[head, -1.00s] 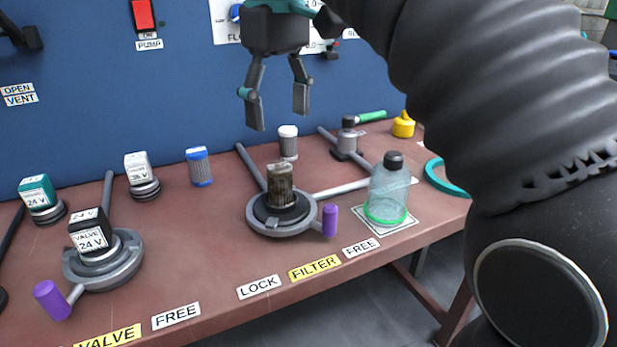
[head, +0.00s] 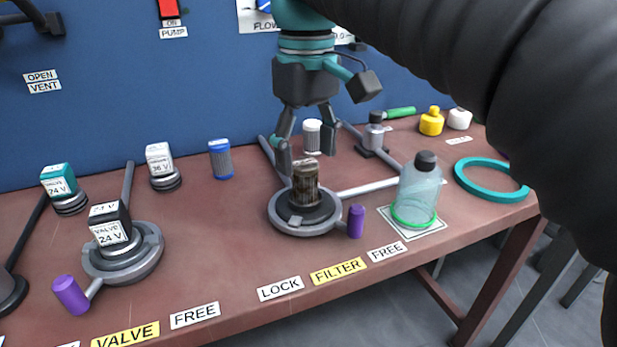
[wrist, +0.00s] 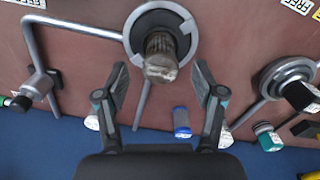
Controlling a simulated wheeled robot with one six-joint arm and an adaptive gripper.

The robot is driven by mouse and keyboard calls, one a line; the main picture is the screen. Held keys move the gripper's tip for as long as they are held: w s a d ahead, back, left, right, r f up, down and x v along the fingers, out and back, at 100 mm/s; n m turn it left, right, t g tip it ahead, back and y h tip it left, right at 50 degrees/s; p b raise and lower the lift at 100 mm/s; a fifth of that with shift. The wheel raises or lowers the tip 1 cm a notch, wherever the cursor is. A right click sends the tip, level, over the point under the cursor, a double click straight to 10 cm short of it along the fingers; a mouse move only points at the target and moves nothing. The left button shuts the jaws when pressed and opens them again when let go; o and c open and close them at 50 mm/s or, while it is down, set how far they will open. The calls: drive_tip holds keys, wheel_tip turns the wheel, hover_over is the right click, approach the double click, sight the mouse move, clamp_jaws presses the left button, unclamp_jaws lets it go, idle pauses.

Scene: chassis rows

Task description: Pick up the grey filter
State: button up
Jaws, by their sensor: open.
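A dirty grey-brown filter (head: 305,183) stands upright in a round grey holder (head: 288,224) in the middle of the bench. It also shows in the wrist view (wrist: 160,55), just beyond and between the fingertips. A second filter with a pale grey-white cap (head: 312,136) stands behind it, partly hidden by a finger. A blue-capped filter (head: 220,160) stands to the left. My gripper (head: 306,152) is open and empty, pointing down above the dirty filter. In the wrist view its fingers (wrist: 161,76) are spread apart, with nothing between them that they touch.
A clear bottle (head: 419,190) with a black cap stands right of the holder, and a purple-ended lever (head: 356,221) sits between them. A valve holder (head: 135,262) stands to the left. A teal ring (head: 491,194) lies at right.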

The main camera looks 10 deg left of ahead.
sight(305, 163)
drive_tip(key=shift+f, duration=0.6)
wheel_tip(305, 163, down, 4)
drive_tip(key=b, duration=0.3)
drive_tip(key=shift+a+f+b, duration=0.1)
drive_tip(key=shift+a+b, duration=0.05)
drive_tip(key=shift+b, duration=0.15)
drive_tip(key=c, duration=1.2)
